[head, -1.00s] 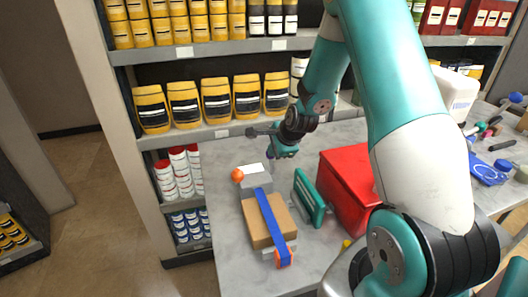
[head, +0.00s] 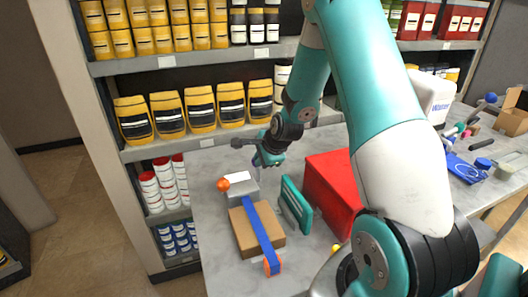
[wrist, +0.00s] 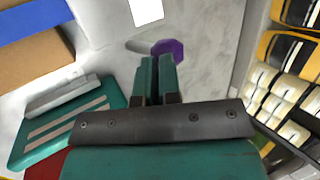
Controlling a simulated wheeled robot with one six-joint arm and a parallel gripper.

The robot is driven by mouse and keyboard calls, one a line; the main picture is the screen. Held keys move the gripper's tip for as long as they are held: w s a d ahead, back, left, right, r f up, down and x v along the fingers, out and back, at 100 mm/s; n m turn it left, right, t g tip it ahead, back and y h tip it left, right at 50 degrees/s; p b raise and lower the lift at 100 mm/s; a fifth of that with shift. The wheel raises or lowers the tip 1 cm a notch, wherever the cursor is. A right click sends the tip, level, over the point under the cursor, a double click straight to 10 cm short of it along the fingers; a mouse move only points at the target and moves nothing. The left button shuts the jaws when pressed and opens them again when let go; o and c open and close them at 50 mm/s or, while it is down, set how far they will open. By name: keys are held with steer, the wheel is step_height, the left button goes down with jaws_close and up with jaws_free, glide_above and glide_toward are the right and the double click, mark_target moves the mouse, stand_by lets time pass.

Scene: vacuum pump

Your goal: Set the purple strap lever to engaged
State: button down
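The purple lever end (wrist: 168,48), a faceted knob, shows in the wrist view on a short grey arm beside the pale strap device. My gripper (wrist: 157,70) has its two teal fingers close together with nothing seen between them. Their tips lie just below the purple knob in the picture; I cannot tell whether they touch it. In the head view my gripper (head: 266,160) is over the table behind the grey device (head: 243,191), which has a white label and an orange knob (head: 223,184). A blue strap (head: 262,225) runs from it over a cardboard box (head: 241,231).
A teal panel (head: 296,205) and a red box (head: 333,185) stand right of the strapped box. Shelves with yellow containers (head: 167,113) rise behind the table. The table (head: 215,255) is bare at its left front. A white jug (head: 435,95) stands farther right.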

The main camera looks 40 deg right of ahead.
steer(key=w+v, duration=0.1)
steer(key=v, duration=1.3)
steer(key=shift+d+r, duration=0.25)
steer(key=shift+r, duration=0.05)
